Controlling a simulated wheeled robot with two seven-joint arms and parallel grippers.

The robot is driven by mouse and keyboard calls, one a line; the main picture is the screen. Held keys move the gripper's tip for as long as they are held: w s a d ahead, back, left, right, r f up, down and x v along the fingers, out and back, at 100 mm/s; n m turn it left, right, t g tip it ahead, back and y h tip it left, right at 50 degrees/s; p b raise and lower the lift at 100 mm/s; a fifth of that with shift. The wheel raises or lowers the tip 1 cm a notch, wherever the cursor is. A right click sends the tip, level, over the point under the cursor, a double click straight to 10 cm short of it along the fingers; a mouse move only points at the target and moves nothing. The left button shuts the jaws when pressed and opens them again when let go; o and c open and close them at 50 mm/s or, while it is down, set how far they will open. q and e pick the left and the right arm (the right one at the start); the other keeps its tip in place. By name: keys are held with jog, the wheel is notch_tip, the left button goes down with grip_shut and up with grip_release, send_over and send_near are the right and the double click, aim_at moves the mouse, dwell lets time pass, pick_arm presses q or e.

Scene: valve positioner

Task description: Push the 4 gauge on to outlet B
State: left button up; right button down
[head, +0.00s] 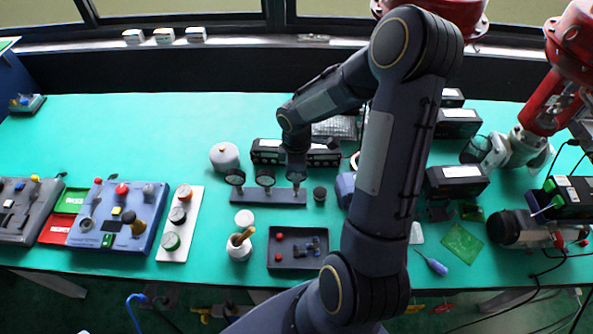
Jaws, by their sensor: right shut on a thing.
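A dark rack (255,197) in the middle of the green bench holds round gauges on stems. The left gauge (235,178) and the middle gauge (265,178) show their dials; their numbers are too small to read. My right gripper (297,176) points down at the rack's right end and is shut on what appears to be the right gauge, mostly hidden by the gripper. I cannot tell whether that is the 4 gauge. A blue-grey device (345,188) is partly covered by my right arm. I cannot make out outlet B. My left gripper is out of view.
A black panel unit (268,151) lies behind the rack. A dark tray (297,249) with small parts and a white pot (240,248) stand in front. A small black cylinder (319,193) is just right of the rack. Open bench lies at the back left.

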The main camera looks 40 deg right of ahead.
jog(key=shift+r+p, duration=1.25)
jog(key=shift+r, duration=0.55)
